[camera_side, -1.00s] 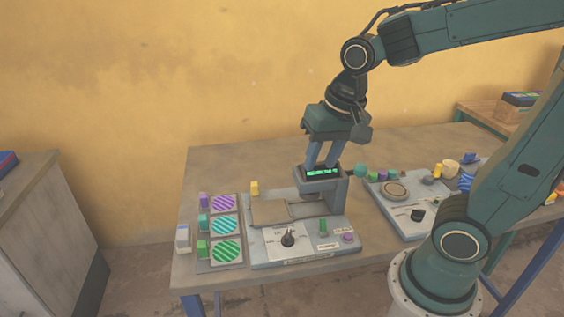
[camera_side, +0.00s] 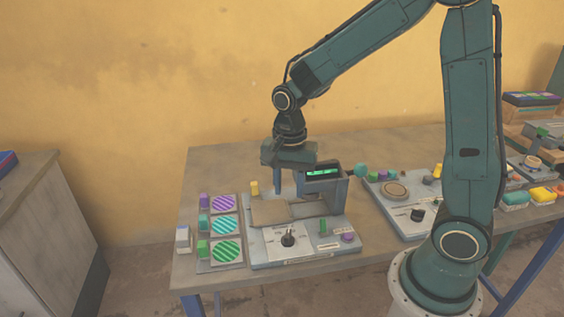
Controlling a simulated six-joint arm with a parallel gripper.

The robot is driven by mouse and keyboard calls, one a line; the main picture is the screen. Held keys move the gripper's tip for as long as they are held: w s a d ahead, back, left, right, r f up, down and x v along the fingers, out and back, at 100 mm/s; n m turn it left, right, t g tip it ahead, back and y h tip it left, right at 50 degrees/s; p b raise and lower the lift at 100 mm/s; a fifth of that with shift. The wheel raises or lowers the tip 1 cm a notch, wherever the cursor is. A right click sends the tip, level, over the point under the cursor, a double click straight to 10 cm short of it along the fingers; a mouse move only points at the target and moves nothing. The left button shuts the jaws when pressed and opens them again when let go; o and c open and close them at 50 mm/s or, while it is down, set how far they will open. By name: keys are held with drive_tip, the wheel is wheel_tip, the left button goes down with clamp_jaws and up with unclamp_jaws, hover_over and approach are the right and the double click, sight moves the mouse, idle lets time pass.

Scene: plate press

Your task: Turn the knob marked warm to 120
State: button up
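A black knob (camera_side: 288,240) sits on the white dial panel at the front of the grey press unit (camera_side: 262,252). A second black knob (camera_side: 417,214) is on the unit to the right. The lettering by both knobs is too small to read, so I cannot tell which is marked warm. My gripper (camera_side: 289,192) points down over the back of the press unit, behind the first knob and just left of the press head. Its two blue fingers are apart with nothing seen between them. It touches neither knob.
The press head with a green display (camera_side: 322,172) stands close right of my gripper. Striped plates, purple (camera_side: 223,203), teal (camera_side: 224,225) and green (camera_side: 227,251), lie left of the unit. Several small coloured items stand at the right.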

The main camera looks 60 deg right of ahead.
sight(288, 233)
drive_tip(key=shift+f, duration=0.2)
drive_tip(key=shift+f, duration=6.7)
clamp_jaws()
